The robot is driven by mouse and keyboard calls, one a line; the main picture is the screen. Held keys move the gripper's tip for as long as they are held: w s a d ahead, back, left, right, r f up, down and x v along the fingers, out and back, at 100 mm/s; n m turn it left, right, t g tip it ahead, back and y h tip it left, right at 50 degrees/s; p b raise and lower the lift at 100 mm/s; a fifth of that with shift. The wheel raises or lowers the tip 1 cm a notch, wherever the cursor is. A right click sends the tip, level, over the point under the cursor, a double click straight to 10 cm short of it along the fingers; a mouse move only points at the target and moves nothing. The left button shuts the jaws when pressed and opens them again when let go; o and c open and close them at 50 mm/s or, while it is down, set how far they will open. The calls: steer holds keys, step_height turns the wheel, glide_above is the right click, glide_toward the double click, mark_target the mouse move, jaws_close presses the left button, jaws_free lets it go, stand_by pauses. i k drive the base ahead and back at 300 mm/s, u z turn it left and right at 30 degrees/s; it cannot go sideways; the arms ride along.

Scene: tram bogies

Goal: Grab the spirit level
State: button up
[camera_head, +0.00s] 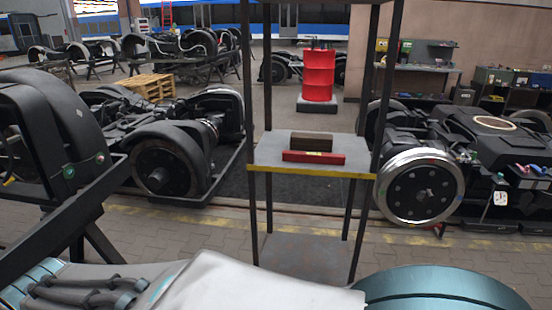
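The spirit level (313,157) looks like a long, low red bar with a small yellowish spot near its middle. It lies flat near the front edge of the middle shelf (268,151) of a dark metal rack, crosswise to my view. A brown block (311,141) sits right behind it; I cannot tell whether they touch. My gripper is not in view. Parts of my own body, white, grey and teal, fill the bottom of the view.
Thin dark rack posts (251,210) stand on both sides of the shelf. A lower shelf (300,258) looks empty. Bogies with wheels stand left (165,170) and right (420,187). A red drum (318,76) stands behind the rack.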

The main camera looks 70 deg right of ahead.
mark_target(327, 159)
steer(key=z, duration=2.7)
steer(key=k, duration=0.55)
steer(key=u, duration=0.9)
steer(key=i, duration=2.65)
steer(key=z, duration=1.65)
steer(key=i, duration=0.5)
steer(key=z, duration=0.35)
